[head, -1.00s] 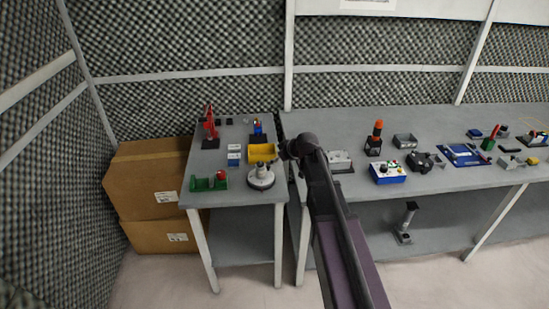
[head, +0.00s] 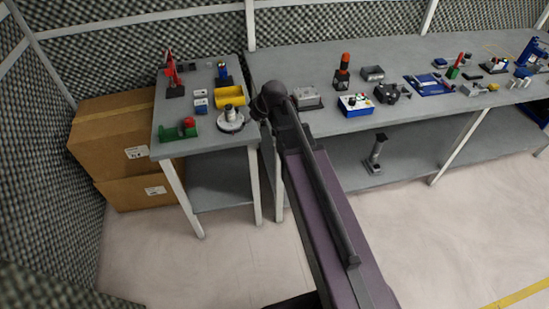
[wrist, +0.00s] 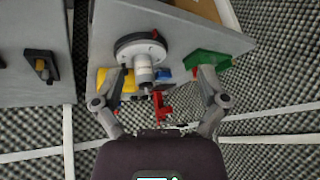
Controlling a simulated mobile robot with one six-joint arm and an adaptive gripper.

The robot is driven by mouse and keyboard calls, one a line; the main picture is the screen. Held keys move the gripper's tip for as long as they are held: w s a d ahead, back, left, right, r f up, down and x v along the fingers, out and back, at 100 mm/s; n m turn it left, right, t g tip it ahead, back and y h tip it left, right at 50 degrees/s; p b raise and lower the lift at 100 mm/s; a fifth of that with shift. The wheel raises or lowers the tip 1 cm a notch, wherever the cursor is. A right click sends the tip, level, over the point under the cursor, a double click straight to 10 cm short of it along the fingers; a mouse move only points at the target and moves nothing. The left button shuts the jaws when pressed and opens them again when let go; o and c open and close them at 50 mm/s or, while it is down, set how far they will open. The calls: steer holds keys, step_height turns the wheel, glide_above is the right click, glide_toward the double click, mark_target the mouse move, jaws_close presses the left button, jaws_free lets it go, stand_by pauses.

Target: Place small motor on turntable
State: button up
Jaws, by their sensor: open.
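The turntable (head: 230,122) is a round grey disc at the front right of the small left table. A small light-grey cylinder (head: 231,111), which may be the small motor, stands on it. In the wrist view the turntable (wrist: 128,50) is at the upper middle, with the cylinder (wrist: 144,68) rising from it toward the camera. My gripper (wrist: 163,75) is open, its fingers spread wide and nothing held. The cylinder shows between the fingers, nearer the left one, apparently without contact. In the head view my wrist hides the fingers.
A yellow bin (head: 230,96) sits just behind the turntable. The long bench (head: 420,65) at right carries several devices. Cardboard boxes (head: 120,130) stand left.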

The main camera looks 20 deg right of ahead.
steer(key=s+d+f+m+g+h, duration=0.1)
steer(key=s+d+m+g+h, duration=0.1)
steer(key=s, duration=0.7)
steer(key=s+d+f+m+g+h, duration=0.1)
steer(key=s+d+m+g+h, duration=0.1)
steer(key=s, duration=0.7)
steer(key=shift+s+f+m, duration=0.15)
steer(key=shift+f+m, duration=0.05)
steer(key=shift+m, duration=0.6)
